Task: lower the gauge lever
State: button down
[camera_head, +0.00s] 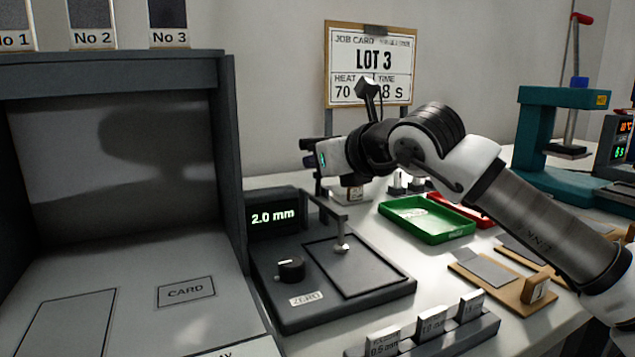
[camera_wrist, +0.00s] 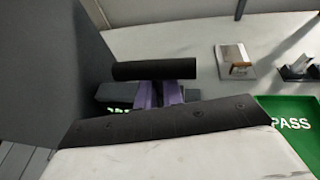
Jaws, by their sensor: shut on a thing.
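The thickness gauge (camera_head: 330,283) is a dark box on the bench, with a display (camera_head: 273,217) reading 2.0 mm, a round knob and a ZERO label. Its probe (camera_head: 341,238) hangs from a bracket above the outlined plate; I cannot tell whether the tip touches. My gripper (camera_head: 312,156) is behind and above the gauge, beside the display. In the wrist view, my purple fingers (camera_wrist: 159,93) are closed at a horizontal black bar (camera_wrist: 155,70), which looks like the gauge lever's handle. The lever's lower part is mostly hidden by the gripper and display.
A large grey booth (camera_head: 228,150) stands close left of the gauge. A green tray (camera_head: 427,220), marked PASS in the wrist view, and a red tray (camera_head: 468,208) lie right. A rack of labelled blocks (camera_head: 440,338) is in front. A teal press (camera_head: 540,140) stands farther right.

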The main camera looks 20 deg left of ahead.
jog(key=shift+s+d+b, duration=0.1)
jog(key=shift+s+b, duration=0.05)
jog(key=shift+b, duration=0.35)
jog(key=c, duration=1.5)
grip_release()
jog(key=v, duration=0.4)
jog(key=p+v, duration=0.1)
jog(key=v, duration=0.4)
jog(key=p+v, duration=0.1)
jog(key=v, duration=0.4)
jog(key=shift+s+f, duration=0.1)
jog(key=shift+f, duration=0.35)
